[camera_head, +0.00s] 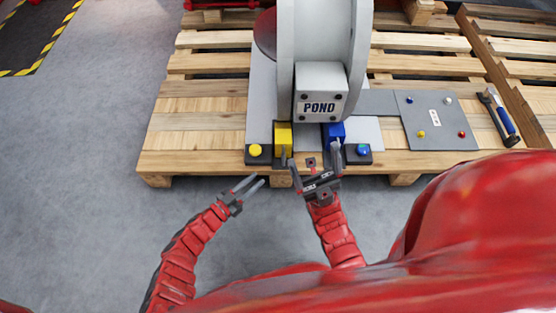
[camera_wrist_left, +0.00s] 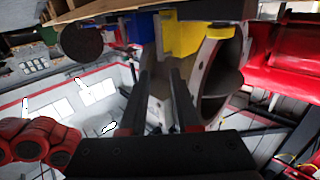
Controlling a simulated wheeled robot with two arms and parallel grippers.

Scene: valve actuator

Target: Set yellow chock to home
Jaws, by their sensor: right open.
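The yellow chock (camera_head: 283,138) is a block at the front of the grey base, under the left side of the POND valve body (camera_head: 320,92). In the left wrist view a yellow block (camera_wrist_left: 193,33) shows at the top, beyond the fingers. The blue chock (camera_head: 333,132) sits to its right. My left gripper (camera_head: 252,185) is open and empty, in front of the pallet and below left of the yellow chock; its fingers (camera_wrist_left: 159,75) show apart. My right gripper (camera_head: 315,163) is open, its fingers near the fronts of the two chocks; contact cannot be told.
A yellow button (camera_head: 255,150) and a blue button (camera_head: 363,149) flank the chocks. A grey panel (camera_head: 434,121) with small coloured knobs and some tools (camera_head: 500,116) lie to the right on the wooden pallet (camera_head: 190,140). The floor at left is clear.

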